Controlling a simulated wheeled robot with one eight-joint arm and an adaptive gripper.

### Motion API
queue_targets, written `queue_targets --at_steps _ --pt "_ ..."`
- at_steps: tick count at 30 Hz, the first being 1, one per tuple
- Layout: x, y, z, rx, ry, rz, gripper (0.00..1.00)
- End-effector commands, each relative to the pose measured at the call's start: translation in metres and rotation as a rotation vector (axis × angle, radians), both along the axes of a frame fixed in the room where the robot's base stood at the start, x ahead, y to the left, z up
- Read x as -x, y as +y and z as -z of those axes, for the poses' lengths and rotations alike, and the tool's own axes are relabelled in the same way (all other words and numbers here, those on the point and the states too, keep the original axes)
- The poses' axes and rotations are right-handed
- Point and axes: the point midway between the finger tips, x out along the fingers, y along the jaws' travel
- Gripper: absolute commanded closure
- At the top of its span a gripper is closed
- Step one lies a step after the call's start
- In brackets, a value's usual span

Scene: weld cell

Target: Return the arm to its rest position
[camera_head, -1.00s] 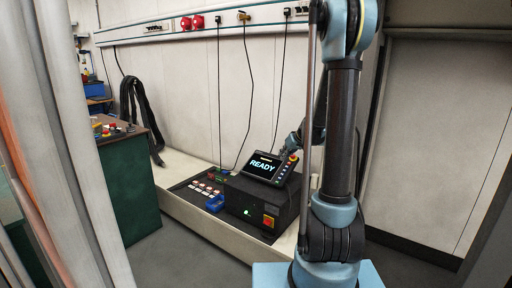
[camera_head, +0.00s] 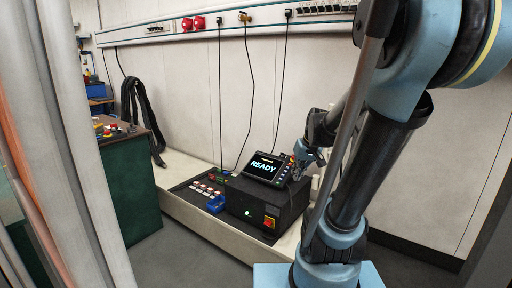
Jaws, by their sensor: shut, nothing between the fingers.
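My arm (camera_head: 375,165) rises from its blue base at the lower right and leans right, its big elbow joint large at the upper right. The forearm comes back down behind it to my gripper (camera_head: 301,160). The gripper is small and partly hidden; it is shut and empty, beside the right edge of a tilted tablet screen (camera_head: 263,168) that reads READY. I cannot tell whether it touches the screen.
The screen stands on a black control box (camera_head: 254,205) with a green light and a red-yellow switch, on a pale bench (camera_head: 190,216). A green cabinet (camera_head: 130,195) stands left. A pale curtain-like panel (camera_head: 75,130) fills the near left. Cables hang on the wall.

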Motion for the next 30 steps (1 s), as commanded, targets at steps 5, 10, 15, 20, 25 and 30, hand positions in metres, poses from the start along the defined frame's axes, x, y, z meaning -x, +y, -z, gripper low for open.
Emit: queue_targets --at_steps 5,10,15,20,25,30 --pt "0.046 -0.007 0.008 0.033 0.044 0.039 1.00" --pt "0.086 -0.015 0.018 0.063 0.083 0.081 1.00" --pt "0.124 -0.023 0.031 0.098 0.121 0.126 1.00" --pt "0.152 -0.031 0.043 0.125 0.148 0.162 1.00" --pt "0.168 -0.036 0.051 0.144 0.164 0.186 1.00" --pt "0.171 -0.037 0.053 0.148 0.168 0.193 1.00"
